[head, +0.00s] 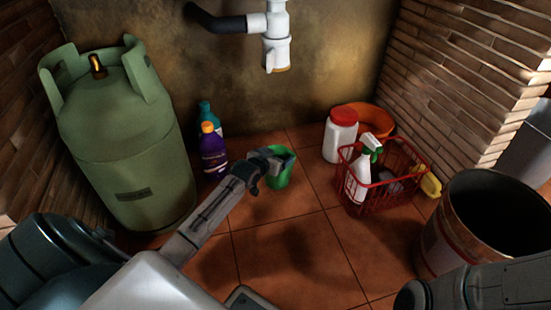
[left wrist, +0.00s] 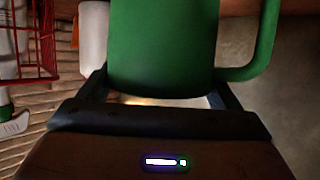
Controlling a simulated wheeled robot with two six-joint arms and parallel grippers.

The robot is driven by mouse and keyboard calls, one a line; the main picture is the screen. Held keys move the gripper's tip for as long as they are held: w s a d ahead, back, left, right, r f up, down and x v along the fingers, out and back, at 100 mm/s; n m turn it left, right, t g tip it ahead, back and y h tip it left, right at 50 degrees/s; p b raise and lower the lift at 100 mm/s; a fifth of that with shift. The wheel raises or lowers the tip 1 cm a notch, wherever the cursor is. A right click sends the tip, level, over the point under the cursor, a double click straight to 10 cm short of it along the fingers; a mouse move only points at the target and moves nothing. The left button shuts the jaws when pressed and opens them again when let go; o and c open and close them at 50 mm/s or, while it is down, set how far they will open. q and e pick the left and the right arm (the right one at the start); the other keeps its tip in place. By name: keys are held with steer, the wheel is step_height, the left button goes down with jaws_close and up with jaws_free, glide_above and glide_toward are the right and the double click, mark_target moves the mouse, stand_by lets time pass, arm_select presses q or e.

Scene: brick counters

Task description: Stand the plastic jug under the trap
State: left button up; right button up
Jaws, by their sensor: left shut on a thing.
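The green plastic jug (head: 282,172) is in my left gripper (head: 268,163), which is shut on it. In the left wrist view the jug (left wrist: 162,45) fills the space between the two fingers (left wrist: 162,95), and its handle (left wrist: 262,45) sticks out to the right. The arm hides part of the jug in the head view. The white trap (head: 276,52) hangs from the pipe at the back wall, above the jug in the picture. I cannot tell whether the jug touches the floor. My right gripper is not in view.
A green gas cylinder (head: 125,140) and a purple bottle (head: 213,153) stand left. Right are a white tub (head: 340,137), a red basket (head: 385,190) with a spray bottle, an orange basin (head: 372,115) and a large bucket (head: 440,245). The middle floor tiles (head: 290,245) are clear.

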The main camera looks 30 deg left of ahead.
arm_select(q)
steer(key=o, duration=1.2)
steer(key=shift+f, duration=0.1)
steer(key=shift+p+v, duration=4)
steer(key=shift+v, duration=2.05)
steer(key=shift+r, duration=0.2)
